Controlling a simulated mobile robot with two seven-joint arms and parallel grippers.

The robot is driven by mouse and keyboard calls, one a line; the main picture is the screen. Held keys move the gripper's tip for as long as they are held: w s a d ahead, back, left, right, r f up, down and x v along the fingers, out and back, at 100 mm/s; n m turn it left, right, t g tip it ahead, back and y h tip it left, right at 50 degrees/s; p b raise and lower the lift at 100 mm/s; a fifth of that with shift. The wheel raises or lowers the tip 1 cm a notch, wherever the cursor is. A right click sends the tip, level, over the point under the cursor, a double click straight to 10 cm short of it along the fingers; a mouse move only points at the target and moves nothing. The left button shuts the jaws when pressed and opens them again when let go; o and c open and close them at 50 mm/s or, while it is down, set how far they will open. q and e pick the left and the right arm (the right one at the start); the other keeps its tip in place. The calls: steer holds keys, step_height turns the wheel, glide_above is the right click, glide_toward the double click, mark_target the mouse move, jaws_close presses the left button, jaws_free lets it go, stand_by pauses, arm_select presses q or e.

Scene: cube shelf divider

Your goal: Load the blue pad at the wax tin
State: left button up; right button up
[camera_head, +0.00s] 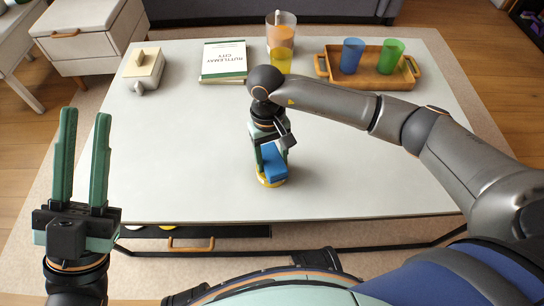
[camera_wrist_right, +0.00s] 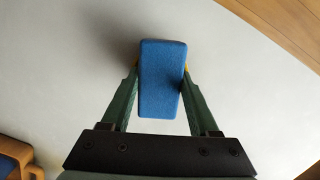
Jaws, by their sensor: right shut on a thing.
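The blue pad (camera_head: 273,164) is held between the fingers of my right gripper (camera_head: 271,172), over the front middle of the table. It also shows in the right wrist view (camera_wrist_right: 162,80), between the two green fingers. The yellow-edged wax tin (camera_head: 271,183) sits on the table directly under the pad, mostly hidden by it. I cannot tell whether pad and tin touch. My left gripper (camera_head: 86,122) is open and empty, off the table's front left side.
A wooden tray (camera_head: 397,80) with a blue cup (camera_head: 351,55) and a green cup (camera_head: 390,56) stands at the back right. A book (camera_head: 223,62), a jar (camera_head: 281,35), a yellow cup (camera_head: 281,60) and a beige box (camera_head: 144,67) are at the back. The table's left middle is clear.

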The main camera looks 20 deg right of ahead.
steer(key=o, duration=1.3)
steer(key=shift+c, duration=0.2)
steer(key=c, duration=0.4)
steer(key=shift+o, duration=0.2)
steer(key=shift+r, duration=0.1)
jaws_close()
steer(key=shift+b, duration=0.3)
stand_by(0.5)
